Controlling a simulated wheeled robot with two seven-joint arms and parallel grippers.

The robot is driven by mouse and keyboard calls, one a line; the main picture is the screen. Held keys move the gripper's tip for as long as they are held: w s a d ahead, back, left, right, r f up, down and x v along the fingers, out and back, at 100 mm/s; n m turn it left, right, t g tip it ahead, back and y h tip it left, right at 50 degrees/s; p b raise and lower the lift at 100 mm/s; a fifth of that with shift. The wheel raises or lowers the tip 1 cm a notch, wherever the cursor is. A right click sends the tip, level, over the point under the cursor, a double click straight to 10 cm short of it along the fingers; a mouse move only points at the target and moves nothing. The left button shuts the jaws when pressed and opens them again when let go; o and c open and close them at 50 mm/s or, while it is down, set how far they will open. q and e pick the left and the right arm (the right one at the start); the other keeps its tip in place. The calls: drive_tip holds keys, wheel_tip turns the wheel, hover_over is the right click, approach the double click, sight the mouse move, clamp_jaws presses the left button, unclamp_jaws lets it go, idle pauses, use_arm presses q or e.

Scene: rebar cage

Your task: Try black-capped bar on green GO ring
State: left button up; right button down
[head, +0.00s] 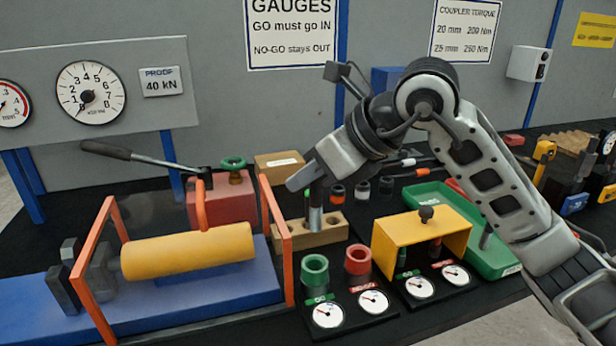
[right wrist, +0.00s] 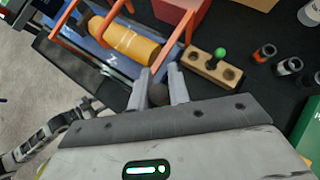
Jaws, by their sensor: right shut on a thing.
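My right gripper (head: 308,181) is shut on the black-capped bar (head: 316,214). In the right wrist view its black cap (right wrist: 158,95) sits between the two fingers (right wrist: 162,86). In the head view the bar hangs upright below the fingers, in front of or over the wooden block (head: 330,235); I cannot tell if its lower end is clear of the block. The green GO ring (head: 315,271) stands on a black base in front of the block, apart from the bar. A green-capped bar (right wrist: 220,53) stands in the block. My left gripper is not in view.
A red ring (head: 358,261) stands just right of the green one, with dials in front. A yellow cover (head: 422,236) and a green tray (head: 490,245) lie further right. An orange frame (head: 278,240) around a yellow cylinder (head: 190,252) stands close on the left.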

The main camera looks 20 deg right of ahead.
use_arm(q)
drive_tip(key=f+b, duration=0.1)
drive_tip(key=b, duration=0.2)
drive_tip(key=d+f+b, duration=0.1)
drive_tip(key=b, duration=0.2)
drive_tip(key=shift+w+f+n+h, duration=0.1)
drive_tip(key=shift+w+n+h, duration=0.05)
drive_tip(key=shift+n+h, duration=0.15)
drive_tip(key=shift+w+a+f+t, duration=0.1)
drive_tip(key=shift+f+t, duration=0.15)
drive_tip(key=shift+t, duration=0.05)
idle(1.0)
drive_tip(key=shift+b, duration=0.3)
